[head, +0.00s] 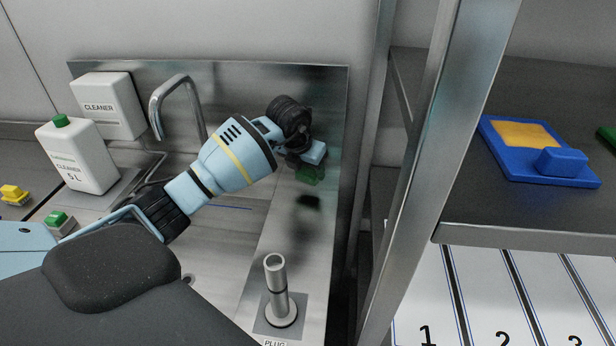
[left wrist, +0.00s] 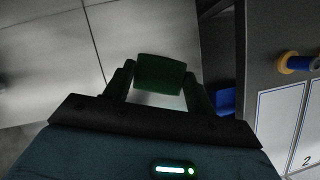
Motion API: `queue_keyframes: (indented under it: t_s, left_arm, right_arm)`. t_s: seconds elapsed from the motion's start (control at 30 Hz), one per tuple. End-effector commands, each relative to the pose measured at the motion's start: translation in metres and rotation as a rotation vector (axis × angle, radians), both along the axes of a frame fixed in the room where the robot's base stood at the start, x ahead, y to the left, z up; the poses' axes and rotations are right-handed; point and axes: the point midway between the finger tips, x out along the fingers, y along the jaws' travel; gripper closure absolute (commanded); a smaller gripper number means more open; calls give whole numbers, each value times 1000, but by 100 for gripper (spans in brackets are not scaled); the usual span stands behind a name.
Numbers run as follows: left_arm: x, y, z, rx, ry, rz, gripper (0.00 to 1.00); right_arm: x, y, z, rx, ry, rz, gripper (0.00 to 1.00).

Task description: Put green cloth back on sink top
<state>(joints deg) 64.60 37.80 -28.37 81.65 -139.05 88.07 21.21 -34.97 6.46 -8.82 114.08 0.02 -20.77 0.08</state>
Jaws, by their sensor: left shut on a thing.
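The green cloth (head: 308,176) is a small dark green block in the head view, held at the tip of my left gripper (head: 305,166). It hangs above the right part of the metal sink top (head: 255,258), and a dark shadow lies below it. In the left wrist view the green cloth (left wrist: 160,73) sits between the two fingers of my left gripper (left wrist: 158,86), which is shut on it. My right gripper is not in view.
A plug post (head: 279,290) stands upright on the sink top. A curved tap (head: 178,105) and cleaner bottle (head: 77,155) are on the left. A metal shelf frame (head: 421,150) rises close right, with a blue tray (head: 510,165) on its shelf.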

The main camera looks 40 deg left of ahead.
Motion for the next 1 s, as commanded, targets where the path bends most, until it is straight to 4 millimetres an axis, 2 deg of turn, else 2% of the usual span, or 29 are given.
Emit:
queue_keyframes:
  t_s: [0.3,0.53,0.97,1.0]
  left_arm:
    - [7,4,0,-2,0,1,69]
    - [6,3,-32,-1,0,1,69]
    - [6,4,-39,1,-1,0,69]
    - [6,4,-39,0,-1,0,41]
  right_arm:
    - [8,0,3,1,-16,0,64]
    - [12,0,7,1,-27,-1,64]
    - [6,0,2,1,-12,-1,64]
    - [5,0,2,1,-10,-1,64]
